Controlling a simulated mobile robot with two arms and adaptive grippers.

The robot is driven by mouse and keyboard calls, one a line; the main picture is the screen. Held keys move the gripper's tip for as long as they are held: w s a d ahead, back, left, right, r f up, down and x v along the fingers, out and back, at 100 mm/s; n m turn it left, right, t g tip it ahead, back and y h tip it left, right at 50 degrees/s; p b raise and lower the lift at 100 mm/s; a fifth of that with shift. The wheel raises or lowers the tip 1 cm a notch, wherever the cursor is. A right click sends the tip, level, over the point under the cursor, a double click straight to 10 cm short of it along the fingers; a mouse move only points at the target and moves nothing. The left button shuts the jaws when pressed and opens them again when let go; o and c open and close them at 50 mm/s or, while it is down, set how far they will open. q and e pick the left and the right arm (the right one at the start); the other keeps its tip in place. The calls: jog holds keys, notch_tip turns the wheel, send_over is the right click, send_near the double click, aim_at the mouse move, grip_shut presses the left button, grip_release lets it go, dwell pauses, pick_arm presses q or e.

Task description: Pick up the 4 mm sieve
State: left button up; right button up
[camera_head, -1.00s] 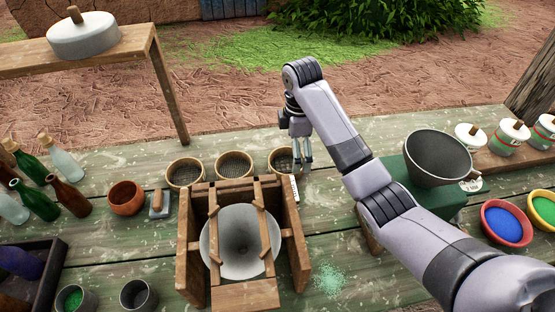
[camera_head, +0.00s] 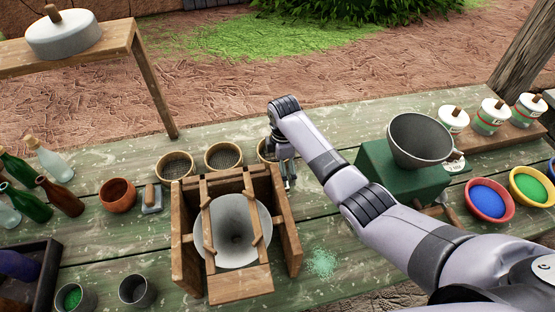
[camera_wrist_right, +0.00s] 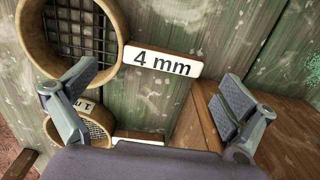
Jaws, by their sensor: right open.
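The 4 mm sieve (camera_wrist_right: 81,32) is a round wooden ring with a coarse dark mesh. It lies at the upper left of the right wrist view, with its white "4 mm" label (camera_wrist_right: 162,61) sticking out to the right. In the head view this rightmost sieve (camera_head: 262,149) is partly hidden by my right arm. My right gripper (camera_head: 288,183) is low over the table at the sieve's right side. In the wrist view its fingers (camera_wrist_right: 150,98) are wide open with nothing between them. The left finger overlaps the sieve's lower rim; I cannot tell if they touch. My left gripper is not in view.
Two more sieves (camera_head: 175,167) (camera_head: 223,157) stand to the left in a row. A green box with a grey bowl (camera_head: 420,141) is to the right. Bottles stand at the far left.

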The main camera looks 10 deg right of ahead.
notch_tip(320, 180, down, 4)
jog(key=shift+f, duration=0.2)
jog(key=shift+c, duration=0.2)
jog(key=c, duration=1)
jog(key=shift+r, duration=0.1)
jog(key=shift+c, duration=0.3)
